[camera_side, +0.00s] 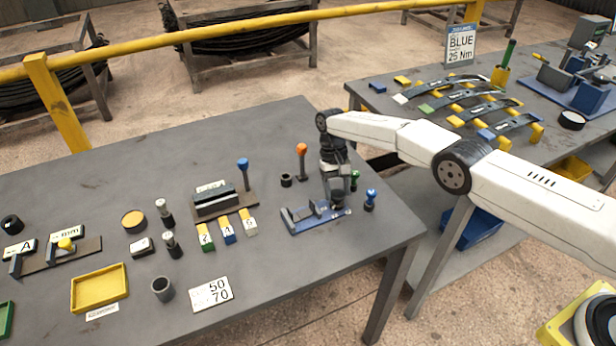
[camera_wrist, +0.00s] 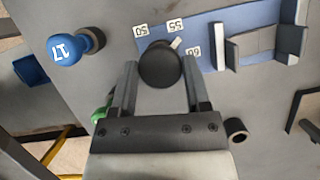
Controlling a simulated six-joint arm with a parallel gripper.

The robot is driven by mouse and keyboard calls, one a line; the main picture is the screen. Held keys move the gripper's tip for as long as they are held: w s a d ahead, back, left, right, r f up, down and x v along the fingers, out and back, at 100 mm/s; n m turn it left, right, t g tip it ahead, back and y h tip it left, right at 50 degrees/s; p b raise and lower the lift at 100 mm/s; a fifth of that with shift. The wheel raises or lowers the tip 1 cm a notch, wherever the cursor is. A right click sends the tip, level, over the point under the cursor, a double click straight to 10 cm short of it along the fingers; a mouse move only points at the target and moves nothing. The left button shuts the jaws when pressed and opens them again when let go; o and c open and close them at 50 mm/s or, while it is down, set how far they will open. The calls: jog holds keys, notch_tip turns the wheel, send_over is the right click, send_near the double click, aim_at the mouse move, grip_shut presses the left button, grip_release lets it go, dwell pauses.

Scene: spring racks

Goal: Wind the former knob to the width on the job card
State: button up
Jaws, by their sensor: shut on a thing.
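The former is a blue base (camera_side: 302,224) with dark upright blocks at the table's front right; its base (camera_wrist: 259,14) also shows in the wrist view. Its round black knob (camera_wrist: 160,66) sits between the fingers of my gripper (camera_wrist: 159,78), which is shut on it. A white pointer beside the knob lies between the labels 55 (camera_wrist: 176,25) and 60 (camera_wrist: 193,52), closer to 55. The label 50 (camera_wrist: 140,30) is to the left. In the side view my gripper (camera_side: 337,187) reaches down over the former.
A green-topped piece (camera_side: 354,180), an orange-topped peg (camera_side: 302,150) and a black ring (camera_side: 286,180) are also near.

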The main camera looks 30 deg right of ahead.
aim_at(340, 197)
jog(key=shift+n+h, duration=0.3)
jog(key=shift+n, duration=0.3)
jog(key=o, duration=1.3)
jog(key=shift+r, duration=0.3)
jog(key=shift+r, duration=1.3)
jog(key=shift+s+d+r, duration=0.4)
jog(key=shift+s+r, duration=1.25)
jog(key=shift+s, duration=0.65)
jog(key=shift+s+d+r, duration=0.45)
jog(key=shift+s+r, duration=1.2)
jog(key=shift+s, duration=0.7)
jog(key=shift+s+d+r, duration=0.4)
jog(key=shift+s+r, duration=1.25)
jog(key=shift+s, duration=0.65)
